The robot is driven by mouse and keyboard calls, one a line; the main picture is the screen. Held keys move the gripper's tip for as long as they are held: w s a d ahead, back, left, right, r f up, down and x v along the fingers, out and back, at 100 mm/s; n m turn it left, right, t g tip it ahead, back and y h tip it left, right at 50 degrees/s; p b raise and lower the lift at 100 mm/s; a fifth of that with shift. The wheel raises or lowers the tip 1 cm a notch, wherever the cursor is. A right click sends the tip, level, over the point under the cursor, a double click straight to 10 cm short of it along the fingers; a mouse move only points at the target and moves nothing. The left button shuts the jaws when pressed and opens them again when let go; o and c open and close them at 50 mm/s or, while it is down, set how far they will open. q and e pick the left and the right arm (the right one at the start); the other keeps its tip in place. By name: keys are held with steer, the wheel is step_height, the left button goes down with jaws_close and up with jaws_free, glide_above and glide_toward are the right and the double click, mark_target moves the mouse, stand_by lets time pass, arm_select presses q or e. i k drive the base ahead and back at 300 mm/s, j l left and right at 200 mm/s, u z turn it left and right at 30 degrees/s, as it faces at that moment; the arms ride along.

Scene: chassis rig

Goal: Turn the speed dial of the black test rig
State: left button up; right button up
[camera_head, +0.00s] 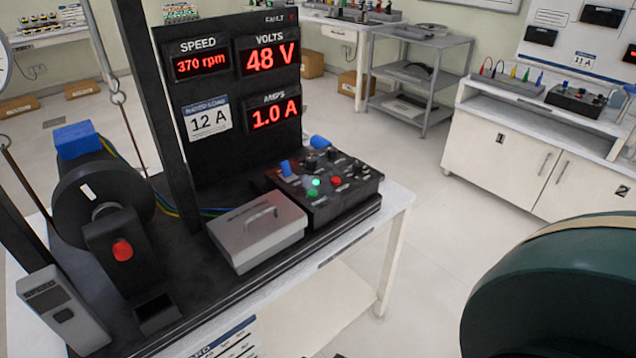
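The black test rig (170,60) stands on a white table at the left. Its red displays read speed 370 rpm, 48 V and 1.0 A. A black control box (345,200) sits at the rig's right end. It carries several small black knobs, blue-handled parts, a lit green lamp (316,183) and a red button (336,181). The labels on the box are too small to read, so I cannot tell which knob is the speed dial. Neither of my grippers is in view.
A grey lidded box (257,232) with a handle lies left of the control box. A wheel (95,190) with a blue block and a red-knobbed part stand farther left. A large dark green rounded shape (560,290) fills the lower right.

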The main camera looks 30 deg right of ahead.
mark_target(356, 166)
steer(key=l+z, duration=0.1)
steer(key=z, duration=0.75)
steer(key=i+l+z, duration=0.1)
steer(key=z, duration=0.3)
